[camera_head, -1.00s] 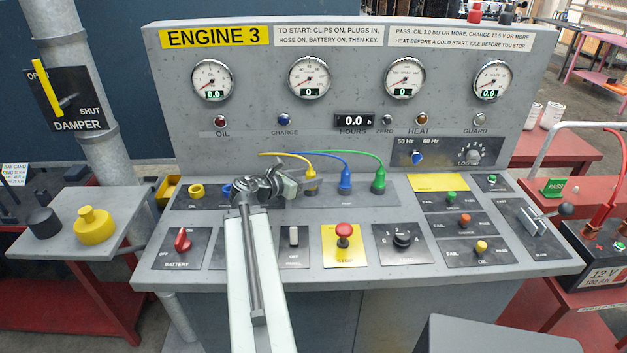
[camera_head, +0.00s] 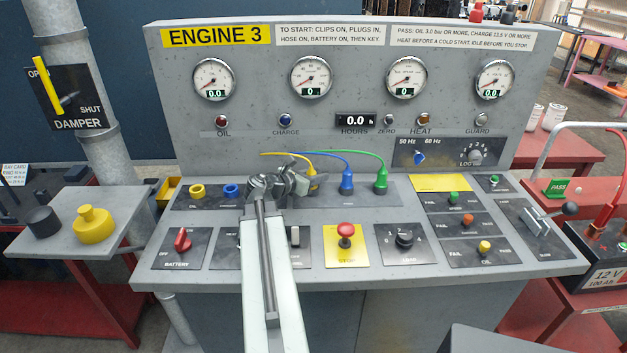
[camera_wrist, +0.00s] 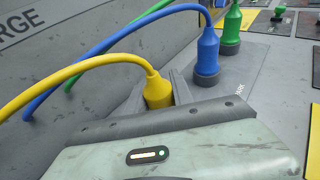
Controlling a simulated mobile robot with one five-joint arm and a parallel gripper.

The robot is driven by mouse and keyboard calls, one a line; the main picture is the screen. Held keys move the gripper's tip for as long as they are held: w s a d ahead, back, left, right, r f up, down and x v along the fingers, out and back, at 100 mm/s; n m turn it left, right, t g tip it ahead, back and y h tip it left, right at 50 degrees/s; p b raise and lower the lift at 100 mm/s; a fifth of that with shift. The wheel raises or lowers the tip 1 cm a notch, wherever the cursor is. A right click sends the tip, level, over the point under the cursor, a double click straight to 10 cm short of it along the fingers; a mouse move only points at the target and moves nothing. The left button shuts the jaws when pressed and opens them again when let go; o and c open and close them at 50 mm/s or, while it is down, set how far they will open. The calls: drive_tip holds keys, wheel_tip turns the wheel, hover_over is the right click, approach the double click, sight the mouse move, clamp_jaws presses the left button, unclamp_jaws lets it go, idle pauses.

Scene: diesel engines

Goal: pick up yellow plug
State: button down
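The yellow plug (camera_head: 313,182) stands upright on the console's plug strip, left of the blue plug (camera_head: 347,183) and the green plug (camera_head: 381,182). Its yellow cable arcs off to the left. My gripper (camera_head: 303,187) reaches it from the left front in the head view. In the wrist view the yellow plug (camera_wrist: 158,92) sits between the two grey fingers of my gripper (camera_wrist: 156,100). The fingers look open around it, the right one close beside it. The plug's lower end is hidden behind the gripper body.
The blue plug is close beyond the right finger. A yellow socket (camera_head: 197,191) and a blue socket (camera_head: 231,190) lie left of my gripper. A red stop button (camera_head: 345,229) and a black dial (camera_head: 404,240) stand on the console in front.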

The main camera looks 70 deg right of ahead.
drive_tip(key=shift+r, duration=0.1)
wheel_tip(320, 180, up, 10)
drive_tip(key=p, duration=1)
